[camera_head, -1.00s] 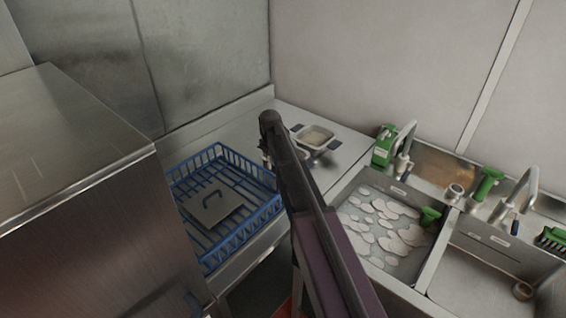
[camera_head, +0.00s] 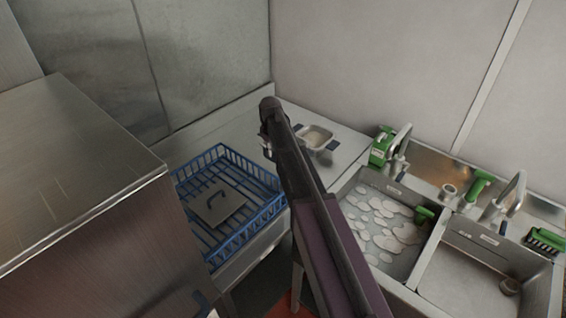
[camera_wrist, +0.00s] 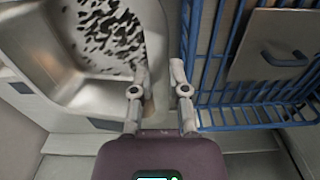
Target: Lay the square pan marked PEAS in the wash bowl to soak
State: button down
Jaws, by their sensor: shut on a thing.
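The pan (camera_head: 318,138), pale metal with blue handles, sits on the counter behind my arm. It also shows large at the upper left of the wrist view (camera_wrist: 68,88), with dark flecks inside. I can read no PEAS mark. My gripper (camera_wrist: 158,78) is shut on the pan's right wall, which runs between the two fingers. In the head view my arm hides most of the gripper. The wash bowl (camera_head: 345,197) is the left sink basin, holding water and pale foam patches, in front and to the right of the pan.
A blue wire basket (camera_head: 270,226) with a square grey lid (camera_head: 219,207) stands left of my arm; its rail is close beside the right finger in the wrist view. A green bottle (camera_head: 381,147) and taps stand behind the basins.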

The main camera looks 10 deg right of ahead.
jog(key=shift+r+p, duration=0.75)
jog(key=shift+r, duration=0.25)
jog(key=shift+r+p, duration=1.05)
jog(key=shift+r, duration=0.05)
jog(key=shift+s+f, duration=0.1)
